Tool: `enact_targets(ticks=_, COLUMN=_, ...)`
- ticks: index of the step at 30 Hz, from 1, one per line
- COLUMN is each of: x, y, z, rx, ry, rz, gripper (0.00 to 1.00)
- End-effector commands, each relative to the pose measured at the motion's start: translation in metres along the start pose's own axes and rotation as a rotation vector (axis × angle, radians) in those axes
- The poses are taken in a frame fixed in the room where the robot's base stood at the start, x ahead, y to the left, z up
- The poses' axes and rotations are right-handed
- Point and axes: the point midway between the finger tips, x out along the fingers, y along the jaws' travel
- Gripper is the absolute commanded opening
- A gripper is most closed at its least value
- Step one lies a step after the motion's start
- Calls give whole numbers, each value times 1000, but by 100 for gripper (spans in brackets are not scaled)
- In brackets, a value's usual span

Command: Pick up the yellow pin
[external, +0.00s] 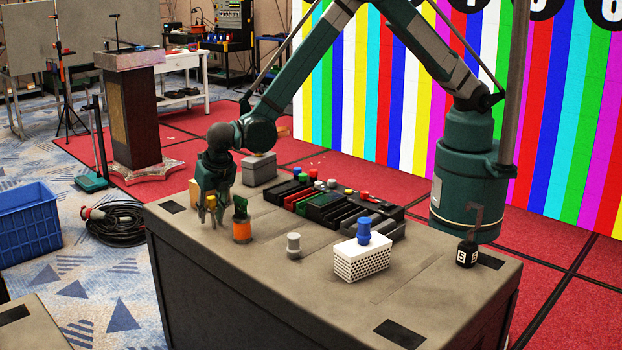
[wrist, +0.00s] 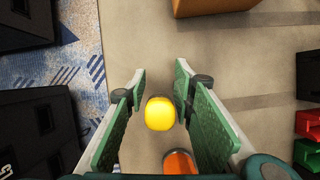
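The yellow pin (wrist: 160,114) shows its rounded top in the wrist view, between my gripper's two green fingers. It is closer to the right finger, and I cannot tell if they touch. In the external view the yellow pin (external: 211,203) stands at the table's left end, below my wrist. My gripper (wrist: 160,92) is open around it, pointing down; it also shows in the external view (external: 218,204). The pin's lower part is hidden in the wrist view.
An orange cylinder (external: 241,231) stands close by at the right; its top (wrist: 180,162) shows near the fingers. A grey pin (external: 293,245), a white perforated box (external: 361,260) with a blue pin (external: 364,231), and black trays (external: 340,208) are on the table (external: 250,280).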

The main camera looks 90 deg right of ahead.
Motion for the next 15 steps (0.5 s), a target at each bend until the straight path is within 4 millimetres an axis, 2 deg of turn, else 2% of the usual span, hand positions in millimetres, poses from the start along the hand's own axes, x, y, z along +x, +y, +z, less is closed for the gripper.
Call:
enact_targets(ticks=5, x=0, y=0, z=0, rx=0, ry=0, rz=0, gripper=26)
enact_targets(ticks=10, x=0, y=0, z=0, rx=0, ry=0, rz=0, gripper=6)
enact_targets(ticks=15, x=0, y=0, z=0, rx=0, ry=0, rz=0, gripper=4)
